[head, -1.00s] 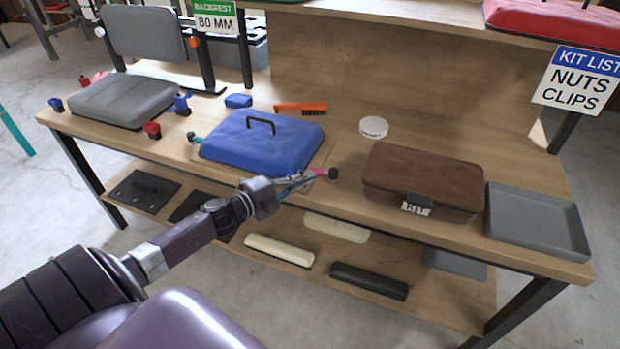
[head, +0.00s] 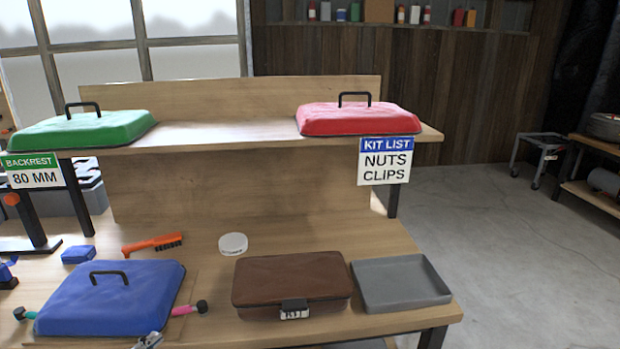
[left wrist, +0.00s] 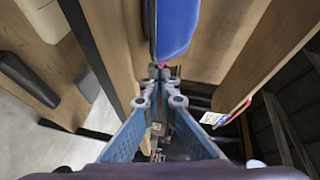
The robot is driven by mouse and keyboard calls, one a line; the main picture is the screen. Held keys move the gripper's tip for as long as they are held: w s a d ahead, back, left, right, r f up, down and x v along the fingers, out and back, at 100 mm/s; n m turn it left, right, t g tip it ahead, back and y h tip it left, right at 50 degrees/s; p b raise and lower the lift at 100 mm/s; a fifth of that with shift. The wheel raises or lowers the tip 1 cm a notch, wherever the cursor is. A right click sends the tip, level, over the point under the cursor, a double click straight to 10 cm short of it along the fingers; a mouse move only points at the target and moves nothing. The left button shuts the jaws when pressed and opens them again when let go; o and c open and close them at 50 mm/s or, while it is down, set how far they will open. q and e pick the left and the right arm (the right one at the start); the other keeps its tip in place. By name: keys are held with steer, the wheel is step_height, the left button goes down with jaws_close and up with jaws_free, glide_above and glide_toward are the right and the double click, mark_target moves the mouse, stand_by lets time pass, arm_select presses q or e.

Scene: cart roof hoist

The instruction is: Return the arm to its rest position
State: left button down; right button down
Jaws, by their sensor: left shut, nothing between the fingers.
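My left gripper (head: 148,341) shows only as a small metal tip at the bottom edge of the head view, in front of the blue lid (head: 110,297). Its fingers fill the lower middle of the left wrist view (left wrist: 160,90); they are shut and hold nothing. The blue lid also shows at the top of the left wrist view (left wrist: 175,28), ahead of the fingertips. The rest of my left arm is out of the head view. My right gripper is in neither view.
The bench carries a brown kit box (head: 290,280), a grey tray (head: 400,283), a white round tin (head: 233,244) and an orange brush (head: 153,244). A green lid (head: 80,130) and a red lid (head: 358,119) rest on the shelf above.

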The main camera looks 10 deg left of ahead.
arm_select(q)
steer(key=s+d+f+n+g+y, duration=0.6)
steer(key=s+d+f+n, duration=0.35)
steer(key=n, duration=0.35)
steer(key=s+d+n+g+h, duration=0.2)
steer(key=s+d+n+g, duration=0.3)
steer(key=s+d, duration=0.8)
steer(key=s+a+f+m+g, duration=0.1)
steer(key=s+f, duration=0.1)
steer(key=f, duration=1.1)
steer(key=s+f+g, duration=0.2)
steer(key=s+f, duration=0.1)
steer(key=f, duration=1)
steer(key=s+a+f+g, duration=0.1)
steer(key=s+a+f, duration=0.2)
steer(key=s+f, duration=1.3)
steer(key=shift+s+a+m, duration=0.15)
steer(key=shift+s+m, duration=0.15)
steer(key=shift+s, duration=0.25)
